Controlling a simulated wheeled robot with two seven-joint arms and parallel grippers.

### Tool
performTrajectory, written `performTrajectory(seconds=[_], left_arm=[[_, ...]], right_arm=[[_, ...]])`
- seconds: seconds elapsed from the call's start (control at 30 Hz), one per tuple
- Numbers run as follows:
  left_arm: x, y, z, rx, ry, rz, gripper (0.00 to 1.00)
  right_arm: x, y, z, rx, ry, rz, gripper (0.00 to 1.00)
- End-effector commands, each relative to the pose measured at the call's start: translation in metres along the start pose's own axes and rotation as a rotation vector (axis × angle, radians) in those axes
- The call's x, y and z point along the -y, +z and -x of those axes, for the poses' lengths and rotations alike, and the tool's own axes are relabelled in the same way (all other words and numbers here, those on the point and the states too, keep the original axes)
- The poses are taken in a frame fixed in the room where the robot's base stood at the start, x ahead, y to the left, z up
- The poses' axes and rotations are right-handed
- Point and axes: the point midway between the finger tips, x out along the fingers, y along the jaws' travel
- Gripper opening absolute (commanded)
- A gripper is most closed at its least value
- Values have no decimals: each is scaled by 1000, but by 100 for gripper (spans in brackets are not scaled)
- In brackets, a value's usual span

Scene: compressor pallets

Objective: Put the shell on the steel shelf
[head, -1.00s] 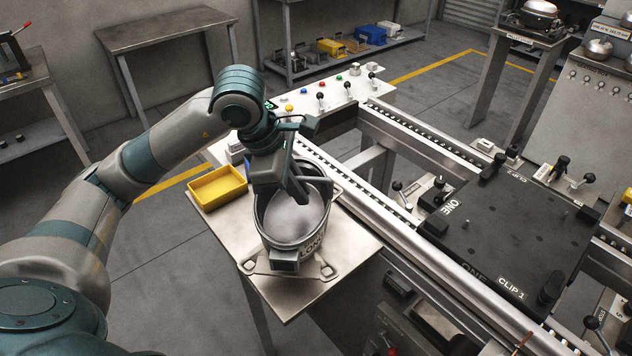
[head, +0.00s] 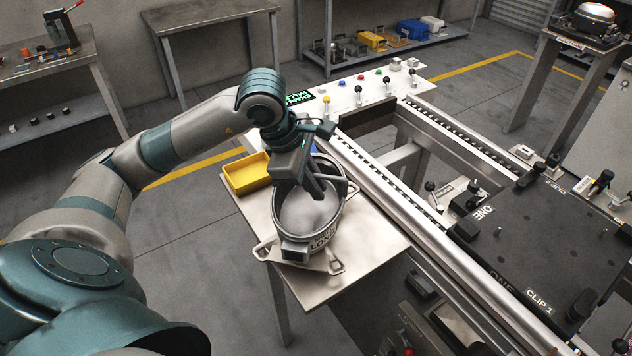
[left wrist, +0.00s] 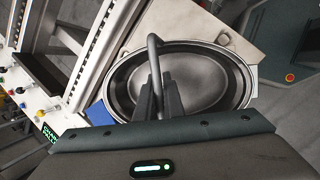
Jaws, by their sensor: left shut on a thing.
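In the left wrist view the fingers (left wrist: 158,103) are shut on the shell's handle (left wrist: 155,62), above the oval opening. A grey steel shelf unit (head: 385,52) stands at the back wall. My right gripper is not in view.
A yellow bin (head: 248,174) sits beside the shell on the table's left. A bare steel bench (head: 208,17) stands at the back left.

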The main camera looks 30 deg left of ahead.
Motion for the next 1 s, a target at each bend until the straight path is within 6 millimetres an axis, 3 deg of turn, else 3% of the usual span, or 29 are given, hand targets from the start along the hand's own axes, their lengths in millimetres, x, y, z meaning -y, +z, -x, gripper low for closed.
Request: performTrajectory(seconds=[0.4,0.67,0.77,1.0], left_arm=[[6,-8,-28,2,3,1,0],[7,-9,-30,3,5,0,0],[8,-10,-32,-1,-1,0,25],[8,-10,-32,0,0,0,27]], right_arm=[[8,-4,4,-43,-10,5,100],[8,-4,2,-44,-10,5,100],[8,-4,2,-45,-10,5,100],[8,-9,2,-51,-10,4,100]])
